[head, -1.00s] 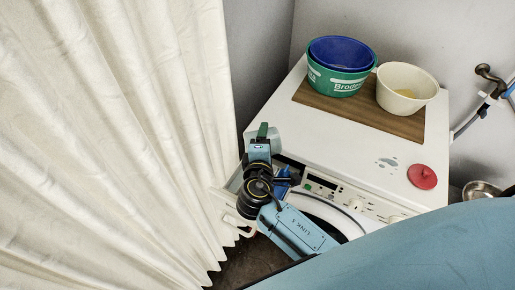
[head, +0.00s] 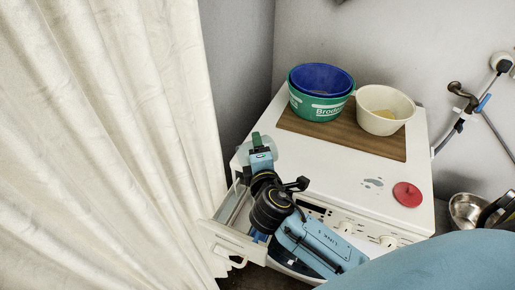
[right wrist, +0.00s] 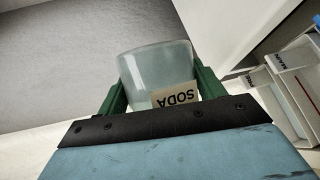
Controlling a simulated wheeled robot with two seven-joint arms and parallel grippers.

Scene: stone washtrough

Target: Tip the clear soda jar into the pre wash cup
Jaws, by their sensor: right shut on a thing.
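My right gripper (right wrist: 159,98) is shut on the clear soda jar (right wrist: 155,66), a translucent jar with a cream SODA label that reads upside down in the right wrist view. In the head view the gripper (head: 258,141) is above the washing machine's front left corner, with the jar (head: 273,154) partly hidden behind it. The open detergent drawer (head: 230,240) is below and partly covered by my arm. In the right wrist view, its pre wash cup (right wrist: 259,86), marked PRE, lies right of the jar, apart from it, beside the MAIN compartment. My left gripper is out of view.
On the white machine (head: 340,172), a wooden board (head: 340,139) carries a green tub (head: 316,106) with a blue one inside, and a cream tub (head: 384,109). A red lid (head: 407,194) and a wet patch lie nearer. A pale curtain (head: 100,140) hangs left.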

